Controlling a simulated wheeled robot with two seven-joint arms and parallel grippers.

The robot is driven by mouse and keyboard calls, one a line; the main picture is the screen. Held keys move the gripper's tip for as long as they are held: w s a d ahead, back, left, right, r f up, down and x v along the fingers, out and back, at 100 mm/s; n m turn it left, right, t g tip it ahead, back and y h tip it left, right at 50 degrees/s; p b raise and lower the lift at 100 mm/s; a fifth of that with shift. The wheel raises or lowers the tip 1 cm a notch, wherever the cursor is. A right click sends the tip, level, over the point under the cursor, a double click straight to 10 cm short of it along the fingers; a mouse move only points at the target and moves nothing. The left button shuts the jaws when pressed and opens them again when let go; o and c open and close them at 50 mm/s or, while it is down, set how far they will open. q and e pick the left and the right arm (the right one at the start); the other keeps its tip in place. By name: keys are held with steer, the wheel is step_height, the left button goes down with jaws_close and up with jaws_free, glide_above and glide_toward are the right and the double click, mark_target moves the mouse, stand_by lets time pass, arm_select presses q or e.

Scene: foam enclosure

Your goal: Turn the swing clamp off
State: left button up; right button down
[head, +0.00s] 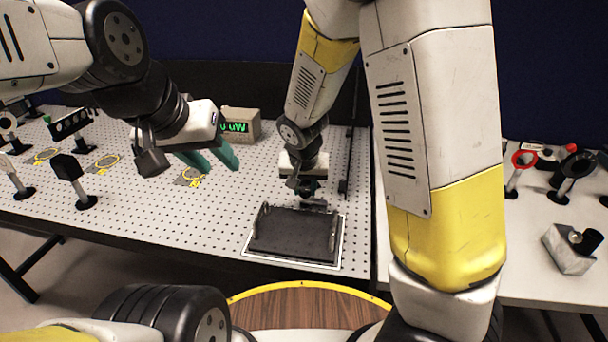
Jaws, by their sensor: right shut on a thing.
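A dark rectangular fixture (290,238) with raised parts at its left and right sides lies on the perforated board inside a white outline, near the front edge. It appears to be the swing clamp; its lever position is too small and dark to tell. My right gripper (312,200) points down at the back edge of the fixture and is shut on a part there, mostly hidden by the dark fingers. My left gripper (210,160), with teal fingers spread apart, is open and empty above the board, left of and behind the fixture.
A box with a green display (241,125) stands behind my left gripper. Several optical mounts (70,172) stand at the left of the board. A red ring mount (521,165) and a metal block (570,250) are on the right table. Board left of the fixture is clear.

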steer(key=c, duration=1.1)
jaws_free()
steer(key=v, duration=0.7)
steer(key=shift+r, duration=0.4)
steer(key=shift+s, duration=0.1)
steer(key=s+d+r+n+t+y, duration=0.1)
steer(key=s+d+r+y, duration=0.1)
steer(key=s+d+r, duration=1.1)
steer(key=s, duration=0.2)
steer(key=shift+s+d+t+y, duration=0.25)
steer(key=shift+s+t+y, duration=0.05)
steer(key=shift+s, duration=0.05)
